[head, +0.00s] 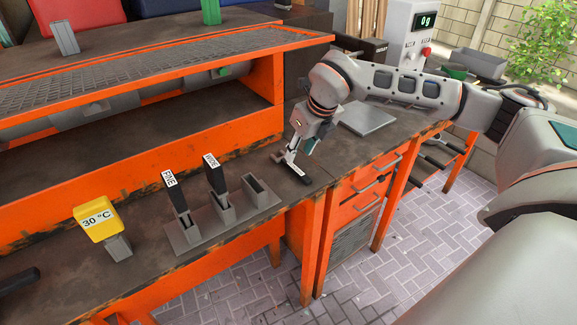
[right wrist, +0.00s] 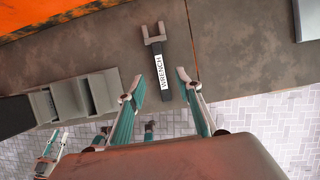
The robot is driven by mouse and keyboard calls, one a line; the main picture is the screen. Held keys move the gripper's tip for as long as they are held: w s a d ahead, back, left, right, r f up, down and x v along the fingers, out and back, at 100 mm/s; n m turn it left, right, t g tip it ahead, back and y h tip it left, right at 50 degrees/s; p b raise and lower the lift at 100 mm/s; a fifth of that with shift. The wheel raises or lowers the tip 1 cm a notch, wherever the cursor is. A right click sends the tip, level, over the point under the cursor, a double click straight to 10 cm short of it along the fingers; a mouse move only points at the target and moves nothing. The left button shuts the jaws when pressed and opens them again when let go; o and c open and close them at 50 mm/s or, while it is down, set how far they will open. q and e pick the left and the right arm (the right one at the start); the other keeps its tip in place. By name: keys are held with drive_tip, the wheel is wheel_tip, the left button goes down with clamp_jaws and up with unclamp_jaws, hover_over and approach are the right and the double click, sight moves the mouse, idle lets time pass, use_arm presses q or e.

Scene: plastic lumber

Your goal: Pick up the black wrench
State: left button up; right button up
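The black wrench (right wrist: 159,66) lies on the dark worktop, with a grey open jaw and a white label reading WRENCH on its handle. In the head view, the wrench's black handle end (head: 305,179) shows just below my right gripper (head: 290,158), which partly hides the rest. In the right wrist view, my right gripper (right wrist: 163,90) is open, its two fingers apart on either side of the handle. I see no finger touching the wrench; the height gap is hard to judge.
A grey holder (head: 186,237) with FINE and another labelled black-handled tool, plus an empty slot, stands left of the wrench. A yellow 30 °C block (head: 98,222) is farther left. A grey plate (head: 368,118) and scale (head: 411,35) are at right. The orange shelf (head: 250,110) rises behind.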

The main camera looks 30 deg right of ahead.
sight(295, 167)
drive_tip(key=shift+f, duration=0.7)
drive_tip(key=x, duration=0.5)
drive_tip(key=shift+s+d, duration=0.1)
clamp_jaws()
